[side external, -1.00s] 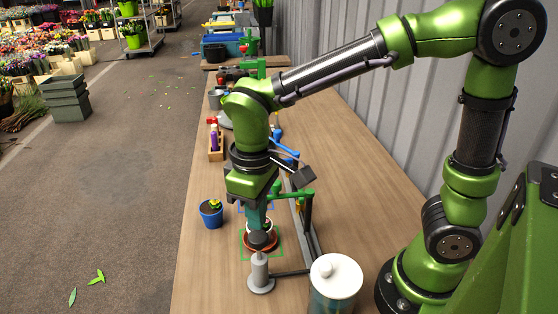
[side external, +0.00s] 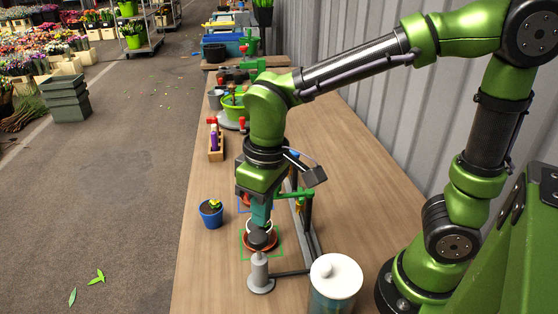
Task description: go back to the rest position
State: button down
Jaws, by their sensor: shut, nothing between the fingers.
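My gripper (side external: 261,216) points down over the wooden bench (side external: 350,180). It is shut, with nothing seen between its fingers. It is just above a terracotta saucer (side external: 262,243) with a white round thing on it, inside a green outlined square. A grey post with a dark round top (side external: 262,240) stands in front and partly hides the saucer. Whether my fingertips touch anything there I cannot tell.
A blue pot with a yellow flower (side external: 211,213) stands left of my gripper. A white-lidded jar (side external: 335,280) is at the front right. A green bracket (side external: 295,194) stands close on the right. Bench right is clear.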

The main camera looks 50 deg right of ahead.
jog(key=s+d+r+m+t, duration=0.2)
jog(key=d+r+m+t, duration=0.1)
jog(key=d, duration=0.2)
jog(key=s+d+r+m+t+y, duration=0.1)
jog(key=s+d+r+m+t, duration=0.1)
jog(key=d, duration=0.4)
jog(key=shift+s+r+m+t, duration=0.25)
jog(key=shift+r+m+t, duration=0.35)
jog(key=shift+t, duration=0.2)
jog(key=c, duration=1.8)
grip_release()
